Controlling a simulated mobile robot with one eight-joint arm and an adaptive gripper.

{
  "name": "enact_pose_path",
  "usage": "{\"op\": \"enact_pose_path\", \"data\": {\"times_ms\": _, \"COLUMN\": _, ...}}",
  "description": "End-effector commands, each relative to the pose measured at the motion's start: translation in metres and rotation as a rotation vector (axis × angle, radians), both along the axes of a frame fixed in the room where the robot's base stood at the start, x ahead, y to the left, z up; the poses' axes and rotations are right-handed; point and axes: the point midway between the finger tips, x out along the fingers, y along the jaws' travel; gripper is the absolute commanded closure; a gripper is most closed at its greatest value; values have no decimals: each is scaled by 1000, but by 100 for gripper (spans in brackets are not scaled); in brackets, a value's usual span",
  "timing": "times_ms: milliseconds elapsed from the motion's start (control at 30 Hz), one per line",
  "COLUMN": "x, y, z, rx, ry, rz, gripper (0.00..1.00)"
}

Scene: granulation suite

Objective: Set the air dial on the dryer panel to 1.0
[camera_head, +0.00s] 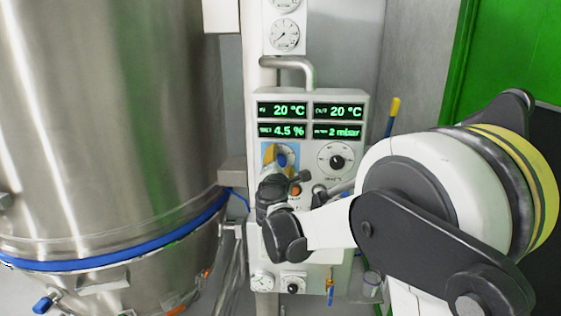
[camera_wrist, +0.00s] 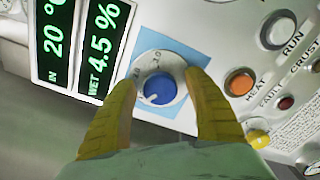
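The air dial (camera_wrist: 160,89) appears to be the blue knob on a white scale plate with a light blue square behind it. A white mark on the knob points to the lower left in the wrist view; the scale figures are too small to read surely. The dial also shows, partly hidden, in the head view (camera_head: 285,158). My gripper (camera_wrist: 158,79) has its yellow fingers apart on either side of the knob, with white plate visible between fingers and knob. The dryer panel (camera_head: 352,100) is light grey with green displays reading 20 °C, 20 °C, 4.5 % and 2 mbar.
A black-knobbed dial (camera_head: 337,162) sits right of the blue one. An orange button (camera_wrist: 240,82) and a grey RUN button (camera_wrist: 278,30) are close to my right finger. A large steel vessel (camera_head: 110,120) stands left. A bent pipe (camera_head: 290,64) runs above the panel.

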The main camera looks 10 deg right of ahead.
Motion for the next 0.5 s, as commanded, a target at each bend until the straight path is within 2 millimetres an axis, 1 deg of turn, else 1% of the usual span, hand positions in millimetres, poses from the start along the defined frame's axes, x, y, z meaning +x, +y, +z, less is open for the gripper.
{"op": "enact_pose_path", "data": {"times_ms": 167, "x": -4, "y": 2, "z": 0, "rx": 0, "ry": 1, "rz": 1, "gripper": 39}}
{"op": "enact_pose_path", "data": {"times_ms": 267, "x": -16, "y": 6, "z": 0, "rx": 0, "ry": 0, "rz": 1, "gripper": 39}}
{"op": "enact_pose_path", "data": {"times_ms": 367, "x": -35, "y": 13, "z": 0, "rx": 0, "ry": 0, "rz": 2, "gripper": 39}}
{"op": "enact_pose_path", "data": {"times_ms": 500, "x": -67, "y": 23, "z": 0, "rx": 0, "ry": -1, "rz": 3, "gripper": 39}}
